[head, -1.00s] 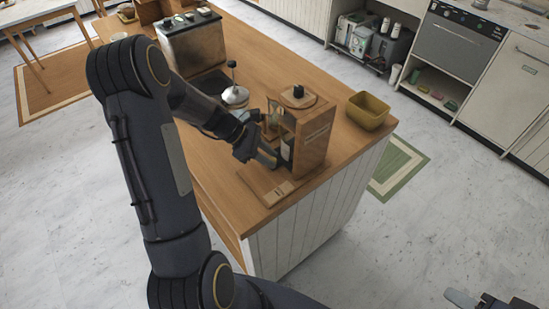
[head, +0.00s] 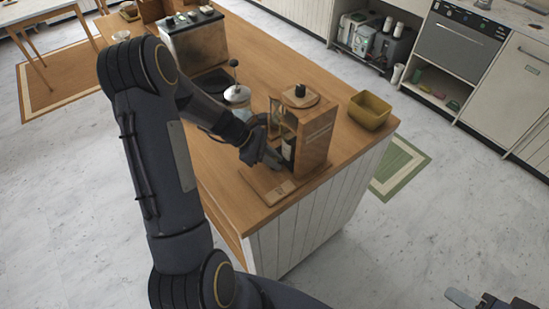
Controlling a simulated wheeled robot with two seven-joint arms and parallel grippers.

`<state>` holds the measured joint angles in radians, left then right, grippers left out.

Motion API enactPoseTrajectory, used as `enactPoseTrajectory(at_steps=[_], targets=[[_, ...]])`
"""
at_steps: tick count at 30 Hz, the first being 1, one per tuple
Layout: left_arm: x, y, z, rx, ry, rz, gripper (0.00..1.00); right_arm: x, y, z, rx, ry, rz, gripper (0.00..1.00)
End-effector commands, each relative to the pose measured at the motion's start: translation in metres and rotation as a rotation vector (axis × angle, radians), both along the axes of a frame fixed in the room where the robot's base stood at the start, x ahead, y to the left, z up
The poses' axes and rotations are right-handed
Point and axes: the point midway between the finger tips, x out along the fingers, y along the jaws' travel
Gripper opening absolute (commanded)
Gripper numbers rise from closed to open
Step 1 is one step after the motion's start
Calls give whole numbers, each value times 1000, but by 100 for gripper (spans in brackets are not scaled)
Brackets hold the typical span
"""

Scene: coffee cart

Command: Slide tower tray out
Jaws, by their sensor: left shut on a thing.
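The wooden tower (head: 318,135) stands near the front right corner of the wooden counter, with a round lid and dark knob on top. Its flat wooden base board (head: 258,184) reaches out toward the front left, with a paler plate (head: 282,189) on it. A dark bottle (head: 288,148) shows inside the tower's open left side. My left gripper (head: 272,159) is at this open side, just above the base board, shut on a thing. Its fingers hide what they hold. My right gripper (head: 488,302) shows only partly at the bottom right edge, away from the counter.
A yellow bin (head: 369,110) stands right of the tower. The counter's front edge is close to the base board. A green rug (head: 402,168) lies on the floor at right.

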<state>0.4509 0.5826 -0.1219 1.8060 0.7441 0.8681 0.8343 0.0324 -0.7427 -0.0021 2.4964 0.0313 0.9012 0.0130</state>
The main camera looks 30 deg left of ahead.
Motion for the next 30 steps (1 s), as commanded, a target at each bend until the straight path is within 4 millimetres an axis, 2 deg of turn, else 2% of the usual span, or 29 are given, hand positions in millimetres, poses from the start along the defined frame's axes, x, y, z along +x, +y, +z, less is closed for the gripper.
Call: enactPoseTrajectory(at_steps=[2, 9, 15, 25, 26, 28, 30], targets=[[-11, 6, -1, 2, 1, 4, 0, 0, 0, -3, 0, 0, 0, 45], [-70, 31, -1, 3, 2, 6, 0, 0, 0, -11, 0, 0, 0, 45], [-99, 42, 0, 3, 2, 4, 0, 0, 0, -12, 0, 0, 0, 45], [-104, 44, 0, 2, 2, 0, 0, 0, 0, -12, 0, 0, 0, 45], [-104, 44, 0, 3, 3, 0, 20, 0, 0, -12, 0, 0, 0, 45], [-104, 44, 0, 2, 2, 1, 28, 0, 0, -12, 0, 0, 0, 45], [-104, 44, 0, 3, 2, 1, 28, 0, 0, -12, 0, 0, 0, 45]])
